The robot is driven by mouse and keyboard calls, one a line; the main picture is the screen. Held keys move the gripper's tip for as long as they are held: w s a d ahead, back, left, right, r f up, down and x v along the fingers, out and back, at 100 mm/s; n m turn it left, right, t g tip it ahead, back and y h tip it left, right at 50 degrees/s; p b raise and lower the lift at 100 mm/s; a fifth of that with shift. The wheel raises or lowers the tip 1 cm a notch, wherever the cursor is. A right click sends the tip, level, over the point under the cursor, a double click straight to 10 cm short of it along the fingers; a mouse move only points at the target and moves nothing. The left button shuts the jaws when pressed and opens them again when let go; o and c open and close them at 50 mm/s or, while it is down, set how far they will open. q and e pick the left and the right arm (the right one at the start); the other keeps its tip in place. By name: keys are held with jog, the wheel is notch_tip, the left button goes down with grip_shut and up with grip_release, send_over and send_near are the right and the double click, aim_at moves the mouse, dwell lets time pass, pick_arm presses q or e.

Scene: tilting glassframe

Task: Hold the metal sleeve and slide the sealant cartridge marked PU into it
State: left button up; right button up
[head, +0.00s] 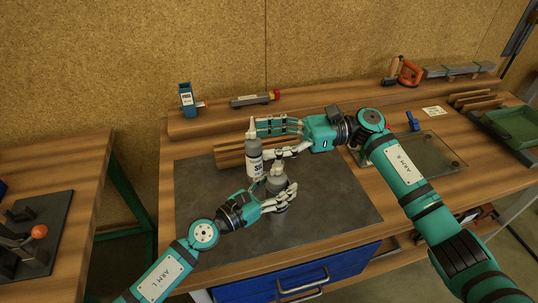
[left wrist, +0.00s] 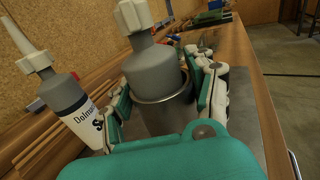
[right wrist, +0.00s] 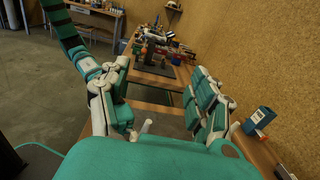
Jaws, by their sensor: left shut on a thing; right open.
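The metal sleeve (left wrist: 168,113) stands upright in my left gripper, which is closed around it; this gripper (head: 280,197) shows low over the mat in the head view. A grey cartridge with a white nozzle (left wrist: 154,62) sits inside the sleeve, its shoulder above the rim. Its label is hidden, so I cannot read PU. A second cartridge (head: 254,160), its label starting with S, stands upright beside it, apart from the sleeve, also in the left wrist view (left wrist: 68,95). My right gripper (head: 270,138) is open and empty, above and behind the sleeve. A white nozzle tip shows low between its fingers.
The dark mat (head: 335,205) is clear right of the sleeve. Wooden strips (head: 230,153) lie behind the cartridges. A glass pane (head: 430,155) lies to the right, near a blue clamp (head: 413,122). A blue box (head: 187,98) stands on the rear ledge.

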jog(key=shift+w+d+f+t, duration=0.1)
jog(key=shift+d+f+t, duration=0.25)
jog(key=shift+f, duration=0.1)
jog(key=shift+d+r, duration=0.1)
jog(key=shift+r, duration=0.25)
pick_arm(q)
jog(key=o, duration=1.3)
